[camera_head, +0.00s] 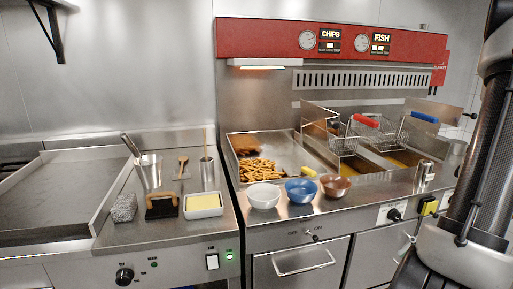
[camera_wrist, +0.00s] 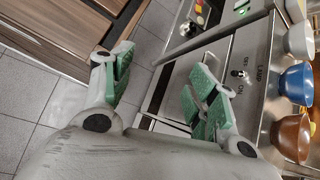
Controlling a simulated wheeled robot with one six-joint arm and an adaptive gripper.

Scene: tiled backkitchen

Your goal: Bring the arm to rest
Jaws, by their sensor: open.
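My arm (camera_head: 488,150) shows at the right edge of the head view, upright in front of the fryer's right end. My gripper is outside the head view. In the wrist view my gripper (camera_wrist: 160,88) is open, its green-padded fingers spread wide with nothing between them. Behind the fingers are the cabinet front and the grey tiled floor (camera_wrist: 60,115). The gripper appears apart from the counter and the bowls, which lie to the right in the wrist view.
A white bowl (camera_head: 264,196), a blue bowl (camera_head: 300,190) and a brown bowl (camera_head: 336,187) stand along the counter's front. Behind are chips (camera_head: 262,170) in a tray and fryer baskets with a red handle (camera_head: 366,121) and a blue handle (camera_head: 424,117). A griddle (camera_head: 60,190) is at left.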

